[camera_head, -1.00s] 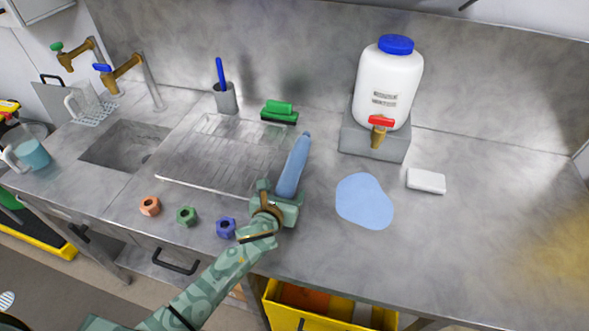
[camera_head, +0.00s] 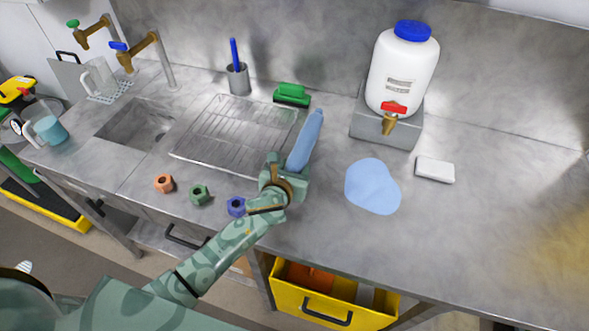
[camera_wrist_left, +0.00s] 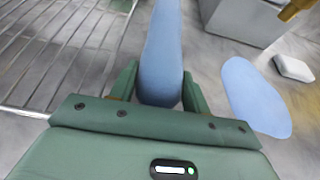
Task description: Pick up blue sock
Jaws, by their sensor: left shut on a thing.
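The blue sock (camera_head: 305,141) is a long, light blue shape at the right edge of the drying rack. My left gripper (camera_head: 287,172) is shut on its near end, and the rest of the sock points away toward the back wall. In the left wrist view the sock (camera_wrist_left: 162,50) sits between the two green fingers of the left gripper (camera_wrist_left: 160,88). Whether the sock touches the rack or counter is hard to tell. My right gripper is not in view.
A wire rack (camera_head: 225,135) lies left of the sock. A flat blue patch (camera_head: 372,187) and a white block (camera_head: 435,169) lie to the right. A white drum with a red tap (camera_head: 402,72) stands behind. Orange (camera_head: 164,184), green (camera_head: 199,194) and blue (camera_head: 236,206) nuts line the front.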

